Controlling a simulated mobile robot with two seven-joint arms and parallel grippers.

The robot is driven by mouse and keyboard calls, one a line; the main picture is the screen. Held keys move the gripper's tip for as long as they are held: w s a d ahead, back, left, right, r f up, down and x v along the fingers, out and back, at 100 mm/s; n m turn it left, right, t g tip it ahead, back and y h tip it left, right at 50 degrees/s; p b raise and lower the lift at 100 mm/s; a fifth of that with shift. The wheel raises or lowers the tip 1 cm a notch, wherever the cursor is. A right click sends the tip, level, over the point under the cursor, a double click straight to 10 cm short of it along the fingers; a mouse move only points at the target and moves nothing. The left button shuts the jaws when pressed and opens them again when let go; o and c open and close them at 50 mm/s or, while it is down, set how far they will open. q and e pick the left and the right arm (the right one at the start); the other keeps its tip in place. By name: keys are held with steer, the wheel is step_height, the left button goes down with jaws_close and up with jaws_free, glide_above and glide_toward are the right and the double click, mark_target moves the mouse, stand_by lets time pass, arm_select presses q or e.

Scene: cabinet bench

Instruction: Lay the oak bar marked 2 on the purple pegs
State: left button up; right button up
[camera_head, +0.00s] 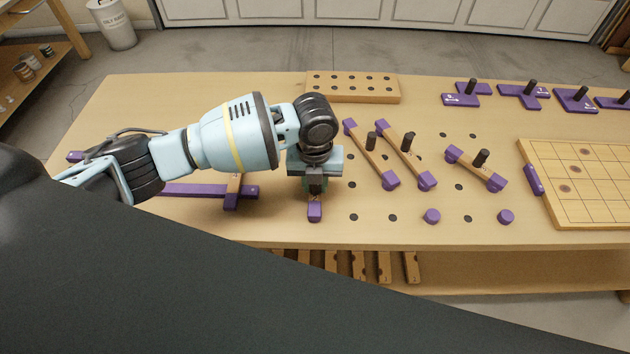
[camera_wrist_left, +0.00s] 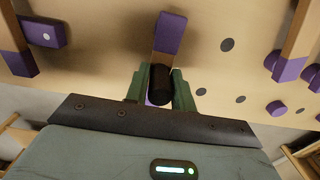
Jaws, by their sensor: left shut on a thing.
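My left gripper (camera_head: 315,186) points down over the middle of the bench and is shut on the black knob (camera_wrist_left: 158,90) of an oak bar. The bar's purple end (camera_head: 314,212) sticks out toward the front edge; it also shows in the left wrist view (camera_wrist_left: 170,34). The arm hides the bar's far part, and I cannot read a number on it. I cannot tell whether it touches the bench. Two short purple pegs, a left one (camera_head: 432,216) and a right one (camera_head: 506,216), stand bare at the front, right of the gripper. My right gripper is out of view.
Three oak bars with purple ends and black knobs lie to the right: one (camera_head: 361,139), another (camera_head: 398,145) and a shorter one (camera_head: 466,160). A gridded board (camera_head: 590,185) is at the right. Purple pieces line the back right. A drilled oak block (camera_head: 352,88) is at the back.

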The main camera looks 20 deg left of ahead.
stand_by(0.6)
arm_select(q)
steer(key=o, duration=1.1)
steer(key=shift+c, duration=0.2)
steer(key=shift+o, duration=0.4)
steer(key=o, duration=0.3)
